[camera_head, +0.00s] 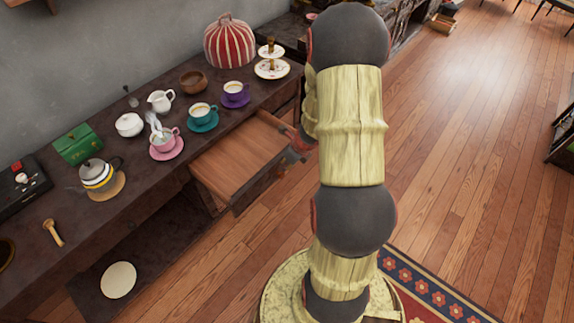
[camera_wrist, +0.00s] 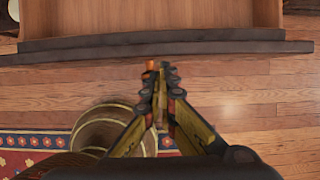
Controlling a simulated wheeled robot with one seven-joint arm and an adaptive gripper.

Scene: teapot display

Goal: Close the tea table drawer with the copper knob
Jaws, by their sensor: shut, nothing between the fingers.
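The tea table drawer (camera_head: 235,155) is pulled out from the dark table and looks empty inside. In the wrist view the drawer's dark front edge (camera_wrist: 90,45) runs across the top, with its bare wooden inside beyond. A small orange-copper spot, likely the copper knob (camera_wrist: 152,64), shows at the front, right by my fingertips. My gripper (camera_wrist: 160,70) is shut and empty, pointing at the drawer front. I cannot tell whether it touches the knob. In the head view my gripper (camera_head: 298,150) is at the drawer's right end, partly hidden by my arm.
On the table (camera_head: 115,215) stand several cups on saucers, a kettle (camera_head: 97,175), a green box (camera_head: 78,145), a striped tea cosy (camera_head: 229,42) and a tiered stand (camera_head: 271,60). A patterned rug (camera_head: 430,290) lies on the wooden floor. Open floor lies to the right.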

